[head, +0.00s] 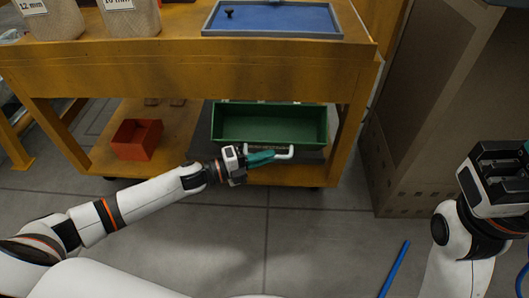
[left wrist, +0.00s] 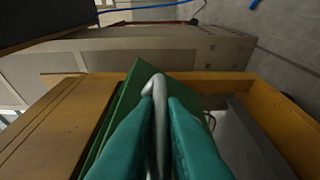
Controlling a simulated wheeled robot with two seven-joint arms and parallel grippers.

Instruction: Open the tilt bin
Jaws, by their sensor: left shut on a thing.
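The green tilt bin (head: 270,106) sits on the lower level of the yellow cart, and its inside shows from above, empty. A pale bar handle (head: 290,152) runs along its lower front. My left gripper (head: 264,157) is shut on this handle with teal fingers. In the left wrist view, the left gripper's fingers (left wrist: 160,106) clasp the pale handle (left wrist: 159,84) from both sides, with the green bin (left wrist: 127,92) just beyond. My right gripper (head: 524,153) is at the right edge of the head view, far from the bin, its fingers mostly cut off.
The yellow cart (head: 180,58) carries a blue tray (head: 272,20) and labelled containers (head: 131,18) on top. A red-orange box (head: 137,139) stands on its lower shelf. A large brown carton (head: 420,90) is at the right. A blue rod (head: 394,269) lies on the grey floor.

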